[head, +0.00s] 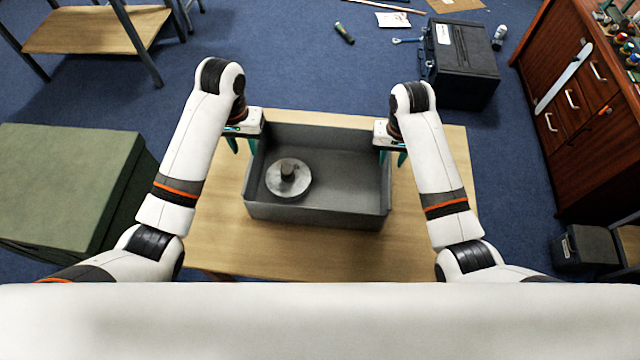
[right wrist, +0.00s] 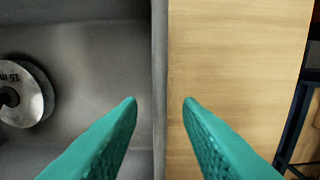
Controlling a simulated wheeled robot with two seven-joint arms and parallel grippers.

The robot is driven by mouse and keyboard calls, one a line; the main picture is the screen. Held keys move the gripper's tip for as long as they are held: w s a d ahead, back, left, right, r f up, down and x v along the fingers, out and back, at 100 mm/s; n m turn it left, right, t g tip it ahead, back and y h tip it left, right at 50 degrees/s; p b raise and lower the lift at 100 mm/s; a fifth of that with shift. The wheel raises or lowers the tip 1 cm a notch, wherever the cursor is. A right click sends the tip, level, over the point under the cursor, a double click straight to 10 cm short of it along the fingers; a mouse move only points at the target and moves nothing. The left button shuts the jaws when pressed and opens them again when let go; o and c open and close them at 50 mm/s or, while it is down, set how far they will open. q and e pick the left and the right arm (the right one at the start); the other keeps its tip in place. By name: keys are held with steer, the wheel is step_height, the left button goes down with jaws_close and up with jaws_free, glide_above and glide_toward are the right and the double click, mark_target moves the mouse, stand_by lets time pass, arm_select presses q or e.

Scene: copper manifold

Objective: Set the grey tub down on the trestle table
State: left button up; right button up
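The grey tub (head: 330,209) appears to rest on the wooden trestle table (head: 300,255), its walls upright. A round grey metal disc with a dark knob (head: 289,178) lies inside it, left of centre. My left gripper (head: 242,150) is at the tub's left wall with its fingers spread. My right gripper (head: 393,160) is at the right wall. In the right wrist view its fingers (right wrist: 160,103) stand apart on either side of the wall (right wrist: 160,60), with a gap on each side. The left fingers' contact with the wall is unclear.
Bare tabletop shows in front of and to both sides of the tub. A green box (head: 65,180) stands left of the table. A black case (head: 460,65) stands on the blue floor behind, and a wooden cabinet (head: 580,90) at the right.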

step_height(320, 180, up, 6)
steer(key=shift+f, duration=0.2)
arm_select(q)
steer(key=shift+s+f, duration=0.1)
arm_select(e)
steer(key=shift+s+f, duration=0.1)
stand_by(0.4)
